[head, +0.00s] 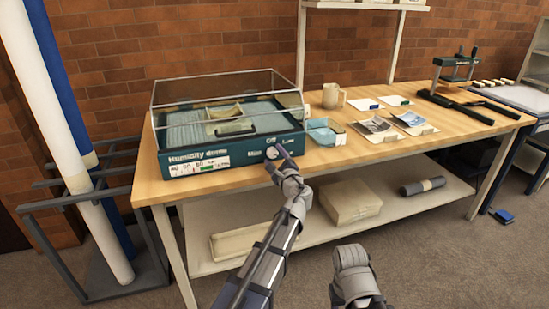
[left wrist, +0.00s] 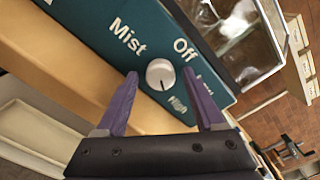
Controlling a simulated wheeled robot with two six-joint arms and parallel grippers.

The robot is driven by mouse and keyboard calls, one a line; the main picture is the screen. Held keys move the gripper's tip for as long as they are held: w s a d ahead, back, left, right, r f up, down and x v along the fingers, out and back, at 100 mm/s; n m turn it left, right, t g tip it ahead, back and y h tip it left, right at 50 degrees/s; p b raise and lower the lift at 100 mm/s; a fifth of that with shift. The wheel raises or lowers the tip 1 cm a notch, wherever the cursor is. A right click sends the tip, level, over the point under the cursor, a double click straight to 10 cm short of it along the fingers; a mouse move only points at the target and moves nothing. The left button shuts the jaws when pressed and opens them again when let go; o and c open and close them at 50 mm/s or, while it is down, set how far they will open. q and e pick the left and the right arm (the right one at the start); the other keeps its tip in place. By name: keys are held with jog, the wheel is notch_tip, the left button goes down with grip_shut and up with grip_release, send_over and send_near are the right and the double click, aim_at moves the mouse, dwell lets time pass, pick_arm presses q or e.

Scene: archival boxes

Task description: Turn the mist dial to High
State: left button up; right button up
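The humidity dome (head: 215,160) is a dark teal box with a clear lid, standing on the wooden workbench. Its round, pale mist dial (head: 272,153) is on the front panel at the right. In the left wrist view the dial (left wrist: 160,74) sits between the words Mist, Off and High, with another label partly hidden by a finger. Only part of my right arm shows, low in the head view.
A press (head: 455,68) stands farther right. A lower shelf holds boxes (head: 350,201). Tall rolls (head: 75,150) stand in a rack at left.

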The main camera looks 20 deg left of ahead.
pick_arm(q)
jog(key=shift+o, duration=0.3)
jog(key=v, duration=0.7)
jog(key=shift+s+d, duration=0.25)
jog(key=shift+s, duration=0.05)
jog(key=s+d+r+n+g+h+p, duration=0.1)
jog(key=s+d+n+g+h+p, duration=0.2)
jog(key=s+p, duration=0.5)
jog(key=s+d+r+n+g+h+p, duration=0.1)
jog(key=s+d+n+g+h+p, duration=0.2)
jog(key=s+d+n+g+p, duration=0.2)
jog(key=s+d+r+n+g+h+p, duration=0.1)
jog(key=s+d+n+g+h+p, duration=0.1)
jog(key=s+d+n+g+p, duration=0.2)
jog(key=s+n+g+p, duration=0.3)
jog(key=s+p, duration=0.5)
jog(key=s, duration=0.4)
jog(key=shift+s+r+h, duration=0.25)
jog(key=shift+r+h, duration=0.05)
jog(key=shift+h, duration=0.1)
